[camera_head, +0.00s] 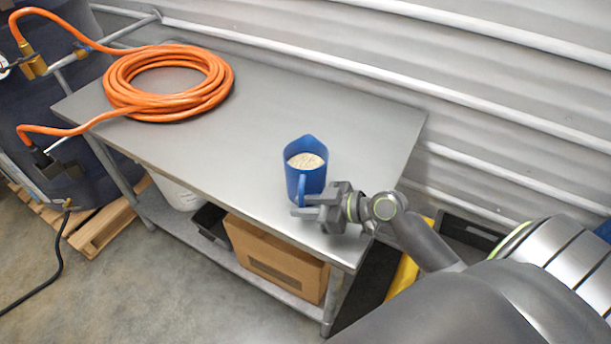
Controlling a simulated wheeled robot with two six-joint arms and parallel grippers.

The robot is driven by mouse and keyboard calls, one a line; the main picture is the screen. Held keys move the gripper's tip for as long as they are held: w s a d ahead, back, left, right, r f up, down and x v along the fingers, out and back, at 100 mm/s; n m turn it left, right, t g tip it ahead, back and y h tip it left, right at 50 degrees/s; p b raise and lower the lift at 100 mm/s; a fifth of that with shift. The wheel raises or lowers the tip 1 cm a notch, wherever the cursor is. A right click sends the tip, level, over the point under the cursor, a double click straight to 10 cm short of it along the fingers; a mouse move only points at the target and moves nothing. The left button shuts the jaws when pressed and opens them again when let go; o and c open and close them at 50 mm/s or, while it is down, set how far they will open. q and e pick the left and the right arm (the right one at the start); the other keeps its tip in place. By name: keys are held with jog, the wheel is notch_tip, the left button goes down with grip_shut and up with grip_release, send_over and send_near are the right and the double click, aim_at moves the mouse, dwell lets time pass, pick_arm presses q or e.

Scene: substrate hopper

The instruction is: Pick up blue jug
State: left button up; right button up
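The blue jug (312,184) stands upright on the metal table (240,130), near its front right part. It holds a pale grainy material, and its handle (301,188) faces the front edge. My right gripper (300,205) comes in from the right, low at the handle side of the jug. Its two fingers reach the lower part of the handle, one nearer the jug and one nearer the table's front edge. I cannot tell whether they touch or clamp the handle. My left gripper is out of view.
A coiled orange hose (168,82) lies on the table's left part and runs to a dark tank (60,110). A cardboard box (275,258) and a black bin (210,224) sit on the lower shelf. The table's middle is clear. A corrugated wall stands behind.

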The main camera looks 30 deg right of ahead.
jog(key=shift+p+x, duration=0.3)
jog(key=shift+x, duration=1.05)
grip_shut()
jog(key=shift+r, duration=0.1)
